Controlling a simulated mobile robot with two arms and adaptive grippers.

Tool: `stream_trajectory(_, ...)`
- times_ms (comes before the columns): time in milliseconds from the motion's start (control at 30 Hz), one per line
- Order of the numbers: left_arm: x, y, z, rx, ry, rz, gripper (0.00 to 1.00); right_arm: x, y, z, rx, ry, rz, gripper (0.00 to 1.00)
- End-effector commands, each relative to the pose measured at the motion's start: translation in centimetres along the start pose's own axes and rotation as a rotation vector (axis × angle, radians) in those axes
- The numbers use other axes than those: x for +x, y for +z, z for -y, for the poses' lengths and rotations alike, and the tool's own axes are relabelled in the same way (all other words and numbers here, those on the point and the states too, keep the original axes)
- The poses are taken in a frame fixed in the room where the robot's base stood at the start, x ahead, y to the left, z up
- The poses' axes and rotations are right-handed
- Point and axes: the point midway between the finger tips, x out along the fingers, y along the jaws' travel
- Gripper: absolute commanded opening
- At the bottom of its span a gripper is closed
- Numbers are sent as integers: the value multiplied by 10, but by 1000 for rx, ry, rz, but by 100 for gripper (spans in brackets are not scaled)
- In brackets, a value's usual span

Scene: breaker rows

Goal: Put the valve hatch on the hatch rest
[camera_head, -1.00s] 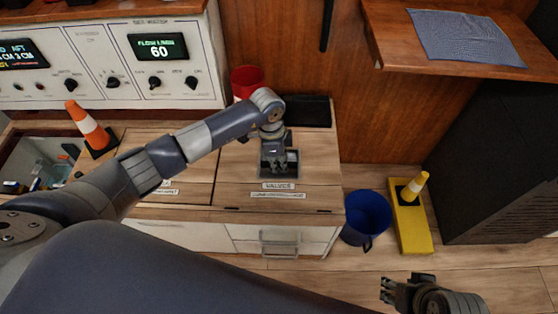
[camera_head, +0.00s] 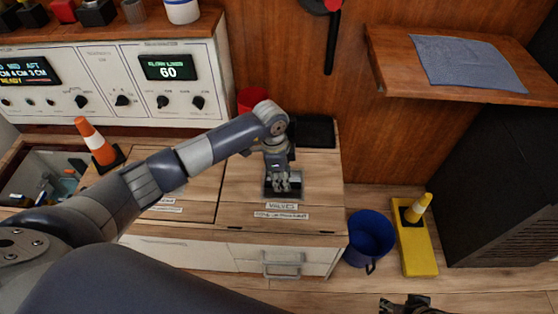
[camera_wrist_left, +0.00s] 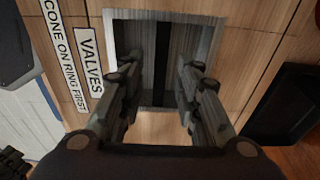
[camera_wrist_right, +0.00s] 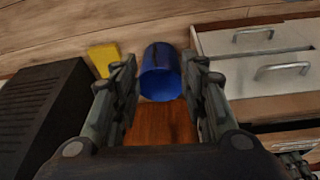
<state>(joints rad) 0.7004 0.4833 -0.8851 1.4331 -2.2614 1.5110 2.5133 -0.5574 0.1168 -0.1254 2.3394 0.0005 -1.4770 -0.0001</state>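The valve hatch (camera_head: 240,190) is a light wooden panel in the counter top, lying flat, with a "VALVES" label and a grey metal recess. In the left wrist view a dark bar (camera_wrist_left: 162,60) crosses the recess. My left gripper (camera_head: 283,186) points down at the recess. Its fingers (camera_wrist_left: 164,70) are apart, one on each side of the bar, with gaps visible; how deep they reach is unclear. My right gripper (camera_wrist_right: 158,65) is open and empty, low at the right of the head view. No hatch rest is labelled; a wooden shelf (camera_head: 390,75) carries a grey-blue cloth (camera_head: 468,64).
An orange cone (camera_head: 94,141) stands by an open compartment (camera_head: 40,178) on the left. A red container (camera_head: 251,99) and a black tray (camera_head: 316,131) are behind the hatch. A blue bucket (camera_head: 370,238) and a yellow block (camera_head: 418,250) with a small cone stand on the floor.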

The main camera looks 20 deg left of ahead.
Motion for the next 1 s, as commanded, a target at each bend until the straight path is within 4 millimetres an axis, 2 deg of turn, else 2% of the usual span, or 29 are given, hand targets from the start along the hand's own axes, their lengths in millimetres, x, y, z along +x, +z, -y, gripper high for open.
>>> stream_trajectory(33,-13,-1,1,1,-3,-1,31,6,1,0,0,-1,8,40)
stream_trajectory(300,-62,-1,1,1,-2,-2,31,49,9,3,-4,-5,31,40)
stream_trajectory(500,-86,0,0,1,-1,0,31,69,16,4,-6,-7,39,40)
stream_trajectory(667,-93,0,0,0,1,0,31,75,18,4,-6,-7,42,40)
stream_trajectory(1000,-93,0,0,0,1,0,31,76,18,4,-6,-7,41,40)
